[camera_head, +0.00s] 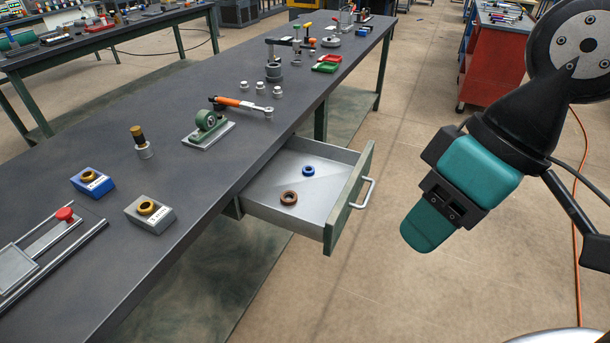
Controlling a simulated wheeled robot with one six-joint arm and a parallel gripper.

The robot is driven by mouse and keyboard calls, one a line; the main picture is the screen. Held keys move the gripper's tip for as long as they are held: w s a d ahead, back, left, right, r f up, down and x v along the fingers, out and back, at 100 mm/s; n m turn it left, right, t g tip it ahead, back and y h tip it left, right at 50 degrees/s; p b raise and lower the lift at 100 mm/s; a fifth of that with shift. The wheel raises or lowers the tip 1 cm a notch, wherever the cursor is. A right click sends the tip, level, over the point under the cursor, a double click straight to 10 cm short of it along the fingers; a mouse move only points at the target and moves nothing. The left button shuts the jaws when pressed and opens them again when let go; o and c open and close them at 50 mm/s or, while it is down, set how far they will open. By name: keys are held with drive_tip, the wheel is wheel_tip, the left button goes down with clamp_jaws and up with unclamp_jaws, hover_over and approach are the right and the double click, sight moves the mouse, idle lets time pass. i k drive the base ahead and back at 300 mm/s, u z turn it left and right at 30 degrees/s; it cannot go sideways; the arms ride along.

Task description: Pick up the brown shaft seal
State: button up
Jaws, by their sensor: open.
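The brown shaft seal (289,198) is a ring lying flat on the floor of the open drawer (262,205), towards its near side. A smaller blue ring (308,171) lies behind it in the same drawer, apart from it. My gripper (428,228) is teal and black and hangs to the right of the drawer, above the floor and pointing down. It is open, and I see nothing held in it. It is clear of the drawer and of the seal. The gap between its fingers is not clearly visible from this side.
The drawer's green front (348,200) with its handle (363,192) stands between my gripper and the seal. The dark workbench (190,225) carries a blue box (92,182), a grey box (149,213), a green bearing block (208,127) and an orange-handled tool (240,104). The floor around my gripper is free.

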sight(283, 194)
drive_tip(key=k, duration=0.4)
drive_tip(key=z, duration=0.55)
drive_tip(key=i, duration=0.9)
drive_tip(key=u, duration=0.85)
drive_tip(key=i, duration=0.5)
drive_tip(key=u, duration=0.5)
